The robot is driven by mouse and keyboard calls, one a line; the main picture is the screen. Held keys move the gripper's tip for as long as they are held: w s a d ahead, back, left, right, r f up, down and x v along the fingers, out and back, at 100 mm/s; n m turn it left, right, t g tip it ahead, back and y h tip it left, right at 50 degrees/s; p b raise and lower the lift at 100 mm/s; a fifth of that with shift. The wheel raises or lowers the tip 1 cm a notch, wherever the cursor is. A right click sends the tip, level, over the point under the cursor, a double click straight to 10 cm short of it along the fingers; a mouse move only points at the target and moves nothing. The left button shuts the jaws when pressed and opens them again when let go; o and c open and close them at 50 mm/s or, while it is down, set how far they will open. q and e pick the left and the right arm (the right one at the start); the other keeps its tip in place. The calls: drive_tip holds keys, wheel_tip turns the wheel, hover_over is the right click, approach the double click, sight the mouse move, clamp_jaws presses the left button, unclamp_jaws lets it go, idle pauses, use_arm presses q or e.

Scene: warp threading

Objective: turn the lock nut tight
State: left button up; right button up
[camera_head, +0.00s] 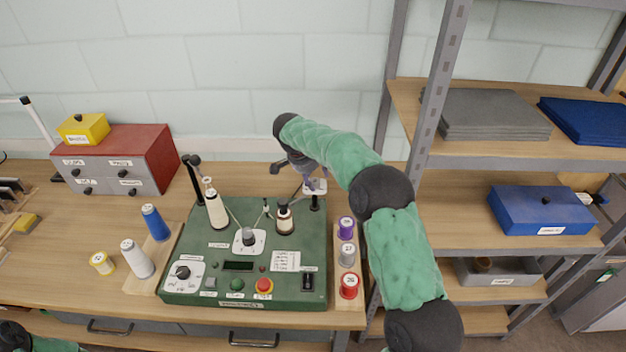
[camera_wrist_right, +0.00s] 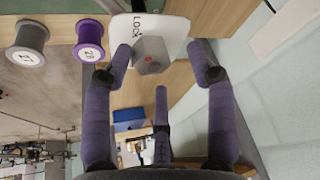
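The lock nut is a grey, block-like knob with a red dot (camera_wrist_right: 150,58). It sits on a white plate marked LOCK (camera_wrist_right: 172,30), which in the head view (camera_head: 318,190) is at the back right of the green machine (camera_head: 205,292). My right gripper (camera_head: 297,172) is above it there. In the right wrist view its purple fingers (camera_wrist_right: 161,52) are spread, with the nut between them. The nut is close to the left finger, and whether they touch I cannot tell. A gap shows to the right finger. My left gripper is out of view; only part of my left arm shows.
Purple (camera_head: 346,228), grey (camera_head: 347,254) and red (camera_head: 348,286) spools line the machine's right side. Cone spools (camera_head: 216,208) and thin posts stand on top of it. A shelf upright (camera_head: 437,90) rises close to my right arm.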

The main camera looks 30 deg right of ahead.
drive_tip(key=shift+s+f, duration=0.1)
drive_tip(key=shift+f, duration=0.15)
drive_tip(key=shift+a, duration=0.15)
drive_tip(key=v, duration=1.2)
